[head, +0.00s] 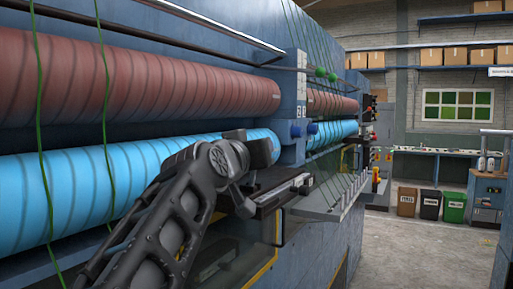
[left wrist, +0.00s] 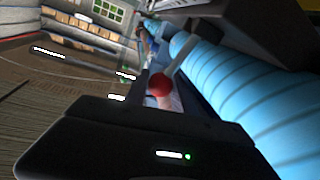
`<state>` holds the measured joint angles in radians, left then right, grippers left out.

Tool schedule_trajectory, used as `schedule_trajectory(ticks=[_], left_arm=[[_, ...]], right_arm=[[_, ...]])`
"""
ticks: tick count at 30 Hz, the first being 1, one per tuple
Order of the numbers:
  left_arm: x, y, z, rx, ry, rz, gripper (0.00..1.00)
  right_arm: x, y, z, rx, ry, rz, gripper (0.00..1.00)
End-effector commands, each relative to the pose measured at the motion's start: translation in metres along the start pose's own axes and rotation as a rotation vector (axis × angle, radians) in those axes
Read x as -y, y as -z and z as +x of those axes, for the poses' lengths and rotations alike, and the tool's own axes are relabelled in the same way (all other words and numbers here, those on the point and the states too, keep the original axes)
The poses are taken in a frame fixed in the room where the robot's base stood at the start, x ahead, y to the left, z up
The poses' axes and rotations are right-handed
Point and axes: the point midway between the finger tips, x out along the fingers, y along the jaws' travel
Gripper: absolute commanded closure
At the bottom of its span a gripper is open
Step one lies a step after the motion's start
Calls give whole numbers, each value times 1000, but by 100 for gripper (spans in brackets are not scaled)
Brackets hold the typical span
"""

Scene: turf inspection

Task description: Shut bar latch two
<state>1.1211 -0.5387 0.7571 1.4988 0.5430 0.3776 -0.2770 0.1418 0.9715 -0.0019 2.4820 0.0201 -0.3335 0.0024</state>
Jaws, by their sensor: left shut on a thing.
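My left arm reaches in from the lower left of the head view, and its dark left gripper (head: 262,152) is at the machine front beside the light blue roller. In the left wrist view a round red knob (left wrist: 160,85) on a short pale stem sits just ahead of the gripper body, between its fingers. A grey bar (left wrist: 179,59) runs up and right behind the knob. I take these as the latch handle and bar; the gripper is shut on the handle. In the head view the arm and gripper hide the handle. My right gripper is out of view.
The blue machine carries a brown-red roller (head: 140,85) above a light blue roller (head: 60,195). Green strands (head: 105,110) hang before them. A grey metal tray (head: 325,203) juts out to the right. The concrete floor (head: 405,250) at right is clear; bins (head: 430,204) stand farther back.

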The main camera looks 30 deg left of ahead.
Motion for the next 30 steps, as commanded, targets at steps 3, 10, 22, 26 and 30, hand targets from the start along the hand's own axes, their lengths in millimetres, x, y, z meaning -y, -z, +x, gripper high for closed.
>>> schedule_trajectory(ticks=[3, 10, 22, 26, 30], left_arm=[[0, 0, 0, 0, -1, 0, 100], [0, 0, 0, 0, -1, 0, 100], [0, 0, 0, 0, -1, 0, 100], [0, 0, 0, 0, -1, 0, 100], [0, 0, 0, 0, -1, 0, 100]], right_arm=[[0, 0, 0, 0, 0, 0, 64], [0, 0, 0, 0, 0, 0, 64], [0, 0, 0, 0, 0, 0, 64], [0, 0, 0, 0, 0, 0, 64], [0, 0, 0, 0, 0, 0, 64]])
